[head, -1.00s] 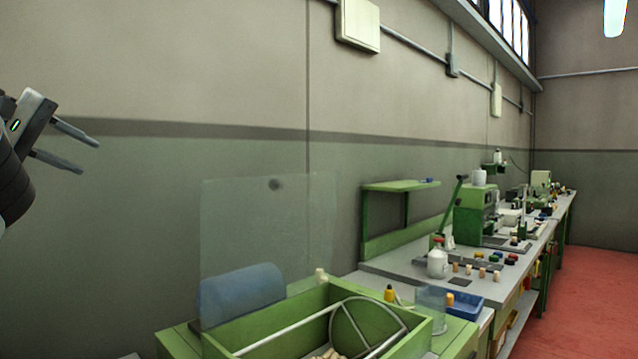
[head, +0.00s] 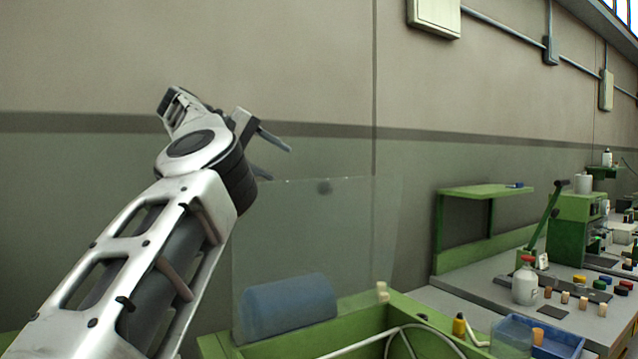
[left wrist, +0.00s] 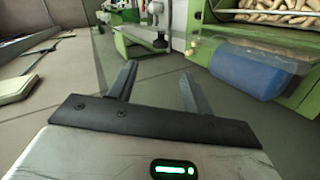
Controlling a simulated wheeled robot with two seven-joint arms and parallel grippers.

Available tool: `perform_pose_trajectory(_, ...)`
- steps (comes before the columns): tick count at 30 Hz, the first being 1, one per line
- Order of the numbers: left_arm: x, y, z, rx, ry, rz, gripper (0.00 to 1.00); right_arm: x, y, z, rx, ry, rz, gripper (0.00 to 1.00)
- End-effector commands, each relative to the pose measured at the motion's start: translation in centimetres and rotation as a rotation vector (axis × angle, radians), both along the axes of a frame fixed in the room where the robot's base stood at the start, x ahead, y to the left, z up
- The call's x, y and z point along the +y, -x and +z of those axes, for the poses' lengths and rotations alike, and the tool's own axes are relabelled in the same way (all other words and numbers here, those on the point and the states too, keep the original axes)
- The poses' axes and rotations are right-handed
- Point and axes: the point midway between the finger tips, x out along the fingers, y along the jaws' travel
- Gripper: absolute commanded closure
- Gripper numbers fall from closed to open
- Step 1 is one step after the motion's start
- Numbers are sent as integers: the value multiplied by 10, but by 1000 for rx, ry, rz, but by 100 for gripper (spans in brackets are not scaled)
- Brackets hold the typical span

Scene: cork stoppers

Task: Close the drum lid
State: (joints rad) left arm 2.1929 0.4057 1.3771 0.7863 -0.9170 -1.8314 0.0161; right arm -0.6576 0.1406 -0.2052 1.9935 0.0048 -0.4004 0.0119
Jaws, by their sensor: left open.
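The box also shows in the left wrist view (left wrist: 303,45), with corks (left wrist: 275,8) inside. My left gripper (head: 279,163) is open and empty, at the height of the lid's upper left corner and left of the knob. I cannot tell its depth from the lid. In the left wrist view its fingers (left wrist: 158,75) are spread over bare floor. My right gripper is not in view.
A blue cylinder (head: 290,307) lies by the box, seen through the lid. A wire frame (head: 385,340) crosses the box opening. To the right, a bench (head: 455,285) carries a blue tray (head: 560,340), a white bottle (head: 525,283) and a green press (head: 573,230). The wall stands behind.

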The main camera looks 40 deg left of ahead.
Motion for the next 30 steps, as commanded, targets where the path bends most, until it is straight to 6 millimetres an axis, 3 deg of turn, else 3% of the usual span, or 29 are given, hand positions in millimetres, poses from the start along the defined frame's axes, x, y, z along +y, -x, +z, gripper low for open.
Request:
perform_pose_trajectory(4, -13, -29, -16, 5, 0, -5, 50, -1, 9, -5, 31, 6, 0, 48)
perform_pose_trajectory(15, -33, -84, -48, 4, 1, -4, 50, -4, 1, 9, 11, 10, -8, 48)
perform_pose_trajectory(29, -37, -96, -56, 1, -1, -2, 50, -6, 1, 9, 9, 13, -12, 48)
perform_pose_trajectory(30, -37, -96, -56, 1, -1, -2, 56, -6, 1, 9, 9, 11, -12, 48)
